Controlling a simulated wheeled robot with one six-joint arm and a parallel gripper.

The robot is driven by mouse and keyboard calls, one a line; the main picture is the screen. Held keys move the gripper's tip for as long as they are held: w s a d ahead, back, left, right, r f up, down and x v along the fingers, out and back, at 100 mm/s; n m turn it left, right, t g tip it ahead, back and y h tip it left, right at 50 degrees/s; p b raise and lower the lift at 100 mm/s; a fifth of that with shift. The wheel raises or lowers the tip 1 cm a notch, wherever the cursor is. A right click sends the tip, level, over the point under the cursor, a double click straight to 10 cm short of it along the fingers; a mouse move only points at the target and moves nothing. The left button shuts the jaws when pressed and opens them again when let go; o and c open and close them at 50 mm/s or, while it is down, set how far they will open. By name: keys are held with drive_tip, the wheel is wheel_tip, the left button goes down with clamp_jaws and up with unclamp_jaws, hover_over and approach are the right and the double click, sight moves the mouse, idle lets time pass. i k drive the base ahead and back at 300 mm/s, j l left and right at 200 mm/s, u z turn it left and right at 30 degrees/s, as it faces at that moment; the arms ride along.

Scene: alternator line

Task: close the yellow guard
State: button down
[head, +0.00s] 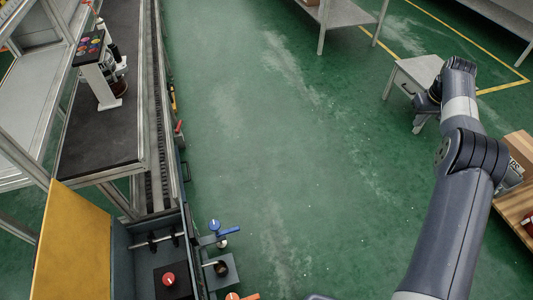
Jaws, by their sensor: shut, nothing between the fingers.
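The yellow guard (72,245) is a flat panel at the lower left, standing raised at the left side of an open dark station box. Inside the box are a dark block with a red knob (168,279) and a rod with black fittings (155,241). My gripper (419,126) is at the end of my arm on the right, far from the guard and over the floor near a small grey stool. It is small in the view and looks shut and empty. The guard's lower edge is cut off by the frame.
A blue-handled fitting (225,229) and an orange one (240,296) stick out right of the box. A conveyor line with a metal frame (145,130) runs along the left. The grey stool (418,70) and wooden surface (515,205) are right. The green floor between is clear.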

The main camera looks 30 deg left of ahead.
sight(72, 258)
drive_tip(key=u, duration=3.5)
